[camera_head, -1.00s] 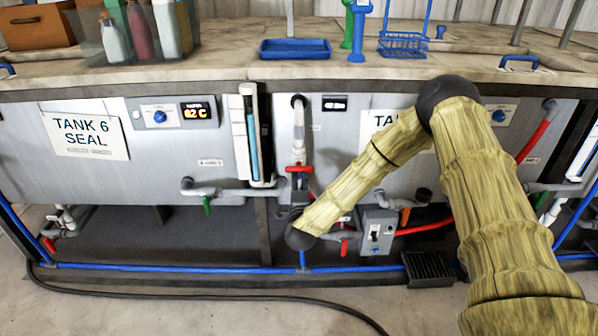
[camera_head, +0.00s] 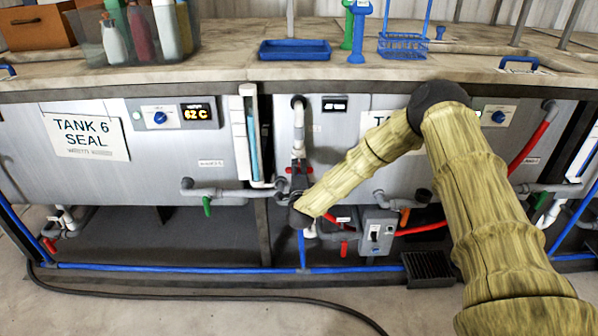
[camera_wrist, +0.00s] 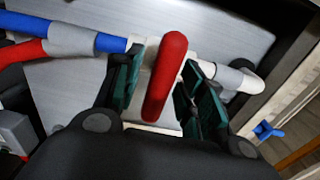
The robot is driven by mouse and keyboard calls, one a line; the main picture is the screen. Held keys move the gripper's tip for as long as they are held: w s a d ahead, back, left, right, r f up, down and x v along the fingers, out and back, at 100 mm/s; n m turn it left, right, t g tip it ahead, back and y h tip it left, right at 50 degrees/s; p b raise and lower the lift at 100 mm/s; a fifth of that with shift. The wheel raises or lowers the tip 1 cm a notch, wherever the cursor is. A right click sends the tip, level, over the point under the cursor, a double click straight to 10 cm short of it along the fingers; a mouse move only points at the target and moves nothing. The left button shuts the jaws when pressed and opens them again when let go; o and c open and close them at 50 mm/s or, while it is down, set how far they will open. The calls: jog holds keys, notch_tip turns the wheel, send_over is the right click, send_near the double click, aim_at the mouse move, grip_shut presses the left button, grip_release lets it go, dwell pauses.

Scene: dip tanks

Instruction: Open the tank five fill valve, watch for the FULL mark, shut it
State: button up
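The red valve handle (camera_wrist: 165,82) stands between the green-padded fingers of my gripper (camera_wrist: 162,65) in the wrist view. The fingers are apart on both sides of it, with narrow gaps that look clear. In the head view only red bits of this handle (camera_head: 309,170) show on the pipe, and my gripper (camera_head: 298,193) is a dark shape over it. A sight tube (camera_head: 252,140) with blue liquid stands left of this valve; any FULL mark is too small to read. My arm covers most of the sign (camera_head: 381,118) on this tank.
Tank 6 (camera_head: 30,165) is on the left, with a green handle (camera_head: 207,206) below it. A blue pipe (camera_head: 180,267) runs low along the front, with a dark hose on the floor.

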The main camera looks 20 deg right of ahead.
grip_shut()
jog(key=shift+n, duration=0.3)
jog(key=n, duration=0.8)
jog(key=shift+n, duration=0.4)
jog(key=n, duration=0.4)
jog(key=shift+n, duration=2.2)
jog(key=shift+f, duration=0.1)
